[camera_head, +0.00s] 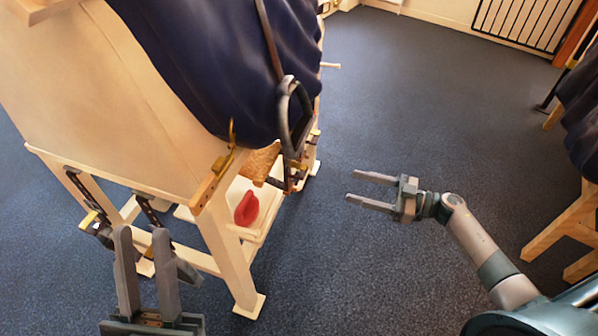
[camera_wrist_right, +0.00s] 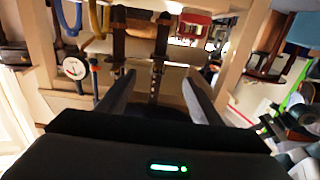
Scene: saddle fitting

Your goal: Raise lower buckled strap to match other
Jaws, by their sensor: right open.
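Two dark, hole-punched straps hang from the wooden stand in the head view. The left strap (camera_head: 84,187) ends near a brass-and-dark buckle piece (camera_head: 95,222). The right strap (camera_head: 151,211) runs down behind my left gripper's fingers, so its lower end is partly hidden. My left gripper (camera_head: 142,234) is open, in front of the right strap; contact cannot be told. My right gripper (camera_head: 350,186) is open and empty over the floor, right of the stand. In the right wrist view, two dark straps, left (camera_wrist_right: 118,35) and right (camera_wrist_right: 160,60), appear beyond its parted fingers.
The wooden stand (camera_head: 110,100) carries a dark blue cover (camera_head: 210,60) and a hanging dark stirrup (camera_head: 286,115). A red object (camera_head: 246,208) lies on its low shelf. Another stand (camera_head: 565,230) is at the right edge. Floor between stands is clear.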

